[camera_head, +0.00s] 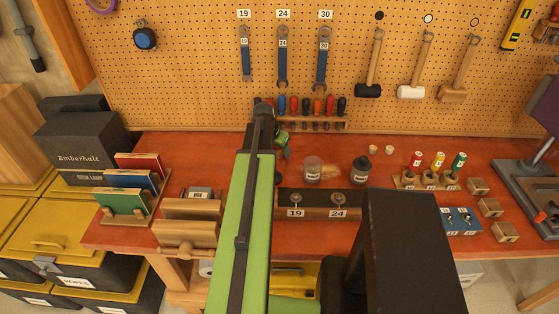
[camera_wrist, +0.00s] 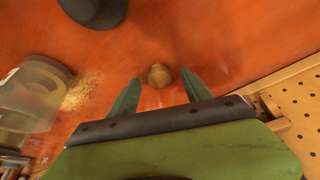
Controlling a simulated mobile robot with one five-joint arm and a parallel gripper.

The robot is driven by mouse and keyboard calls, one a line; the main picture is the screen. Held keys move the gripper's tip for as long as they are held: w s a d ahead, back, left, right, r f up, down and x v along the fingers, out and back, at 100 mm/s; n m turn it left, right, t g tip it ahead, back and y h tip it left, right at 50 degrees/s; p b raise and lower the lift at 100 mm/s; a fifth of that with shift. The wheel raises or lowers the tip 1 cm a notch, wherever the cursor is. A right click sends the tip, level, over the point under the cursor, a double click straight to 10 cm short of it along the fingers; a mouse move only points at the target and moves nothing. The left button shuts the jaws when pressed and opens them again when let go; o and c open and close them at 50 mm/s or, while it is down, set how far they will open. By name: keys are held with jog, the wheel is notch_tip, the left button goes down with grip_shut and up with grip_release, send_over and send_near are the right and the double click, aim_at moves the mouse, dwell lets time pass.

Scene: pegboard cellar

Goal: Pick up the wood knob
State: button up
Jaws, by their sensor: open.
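The wood knob (camera_wrist: 159,75) is a small round brown ball on the red-orange bench top in the wrist view. My gripper (camera_wrist: 160,81) is open, with one green finger on each side of the knob near the fingertips. I see a gap on both sides, and the fingers are not closed on it. In the head view my gripper (camera_head: 284,145) shows only partly past my arm, near the back of the bench. I cannot make out the knob there.
A clear jar (camera_head: 312,169) with spilled shavings and a dark jar (camera_head: 360,169) stand close by; the clear jar also shows in the wrist view (camera_wrist: 34,95). Behind are a screwdriver rack (camera_head: 325,124) and pegboard (camera_head: 200,80).

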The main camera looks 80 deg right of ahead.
aim_at(278, 153)
jog(key=shift+f, duration=0.1)
grip_shut()
dwell(0.3)
jog(key=shift+r+p, duration=0.55)
jog(key=shift+p, duration=0.2)
notch_tip(278, 153, up, 4)
jog(key=p, duration=0.4)
jog(key=s+a+r+p, duration=0.1)
jog(key=s+r+p, duration=0.5)
jog(key=s, duration=0.5)
jog(key=shift+s+a, duration=0.3)
